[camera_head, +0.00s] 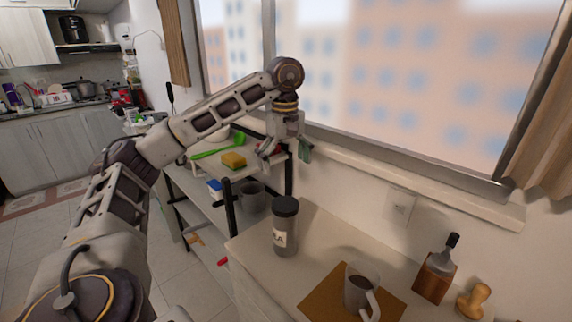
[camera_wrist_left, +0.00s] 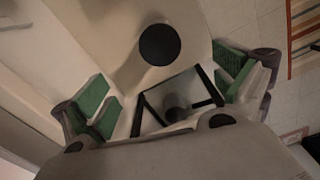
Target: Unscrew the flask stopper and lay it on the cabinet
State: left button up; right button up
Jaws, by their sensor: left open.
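The flask (camera_head: 284,236) is a grey, see-through jar with a pale label, standing upright on the cabinet (camera_head: 250,243). Its dark stopper (camera_head: 286,205) is seated on top. In the left wrist view the stopper (camera_wrist_left: 160,44) is a black disc seen from above, beyond the fingers. My left gripper (camera_head: 285,152) is open and empty, above and slightly behind the flask in the head view, apart from it. Its green-padded fingers (camera_wrist_left: 168,92) are spread wide in the wrist view. My right gripper is not in view.
A mug of dark liquid (camera_head: 357,287) stands on a brown mat (camera_head: 318,293) to the right. Further right are a wooden block with a tool (camera_head: 434,278) and a wooden tamper (camera_head: 473,299). A shelf rack with a yellow sponge (camera_head: 233,160) stands left. Bare cabinet top surrounds the flask.

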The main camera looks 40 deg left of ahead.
aim_at(285, 203)
pick_arm(q)
notch_tip(285, 203, down, 12)
jog(key=shift+r, duration=0.25)
jog(key=shift+f, duration=1.2)
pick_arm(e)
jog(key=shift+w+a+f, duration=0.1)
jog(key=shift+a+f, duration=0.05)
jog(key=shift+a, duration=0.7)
